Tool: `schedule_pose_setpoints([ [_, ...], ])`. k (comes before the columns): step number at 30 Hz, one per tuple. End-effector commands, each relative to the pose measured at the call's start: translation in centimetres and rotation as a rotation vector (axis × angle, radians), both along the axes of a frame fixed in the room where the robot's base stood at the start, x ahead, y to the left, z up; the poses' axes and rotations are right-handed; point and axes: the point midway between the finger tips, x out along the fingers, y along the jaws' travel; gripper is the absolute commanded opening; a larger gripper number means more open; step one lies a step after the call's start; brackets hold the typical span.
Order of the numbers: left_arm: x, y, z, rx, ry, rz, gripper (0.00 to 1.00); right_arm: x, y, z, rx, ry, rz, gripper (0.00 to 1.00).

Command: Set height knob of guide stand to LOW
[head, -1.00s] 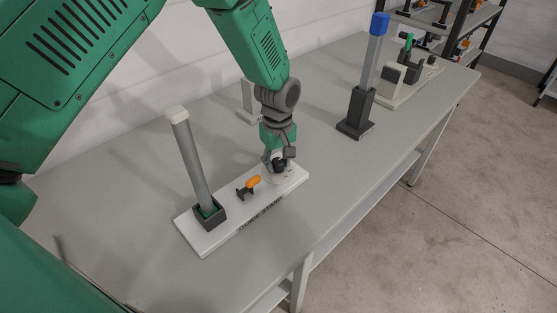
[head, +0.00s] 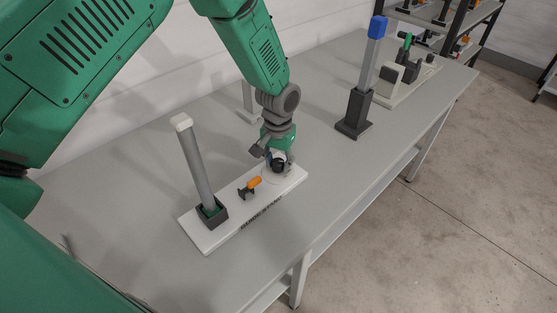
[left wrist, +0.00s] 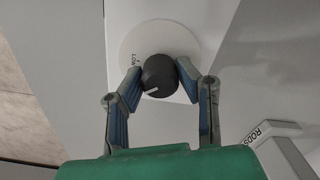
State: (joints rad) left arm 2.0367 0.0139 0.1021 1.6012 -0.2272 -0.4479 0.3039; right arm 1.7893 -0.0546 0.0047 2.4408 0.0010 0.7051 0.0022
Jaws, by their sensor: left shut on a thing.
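The guide stand has a white base (head: 210,240) with a tilted grey post (head: 195,165) and an orange-handled clamp (head: 253,183). The black height knob (left wrist: 160,75) sits on a round white dial (left wrist: 137,37) at the base's far right end. The knob's white pointer line faces down and slightly left in the left wrist view; the LOW mark (left wrist: 134,60) lies at the dial's left, apart from the pointer. My left gripper (head: 277,164) is shut on the knob, one finger each side, and partly hides it in the head view. My right gripper is out of view.
The stand is on a grey table (head: 330,210). A blue-topped post (head: 370,65) on a dark base stands further right, before another white-based fixture (head: 405,90). A bracket marked RODS (left wrist: 280,145) is near my left gripper. The table's front is clear.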

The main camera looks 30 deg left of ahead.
Motion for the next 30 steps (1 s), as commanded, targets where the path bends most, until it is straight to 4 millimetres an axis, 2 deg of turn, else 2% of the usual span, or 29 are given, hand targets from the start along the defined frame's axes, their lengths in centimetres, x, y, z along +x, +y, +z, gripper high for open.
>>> schedule_pose_setpoints([
  [1, 0.45, 0.02, 0.32, -0.001, -0.012, -0.042, 0.0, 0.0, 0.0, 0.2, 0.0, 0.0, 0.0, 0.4],
  [15, 0.56, -0.05, 0.36, 0.0, -0.016, -0.455, 0.0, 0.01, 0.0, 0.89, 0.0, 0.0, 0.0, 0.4],
  [24, 0.6, -0.11, 0.34, 0.001, -0.017, -0.617, 0.0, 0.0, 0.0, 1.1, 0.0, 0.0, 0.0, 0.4],
  [30, 0.62, -0.13, 0.35, 0.001, -0.018, -0.664, 0.0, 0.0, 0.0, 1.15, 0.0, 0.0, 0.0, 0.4],
])
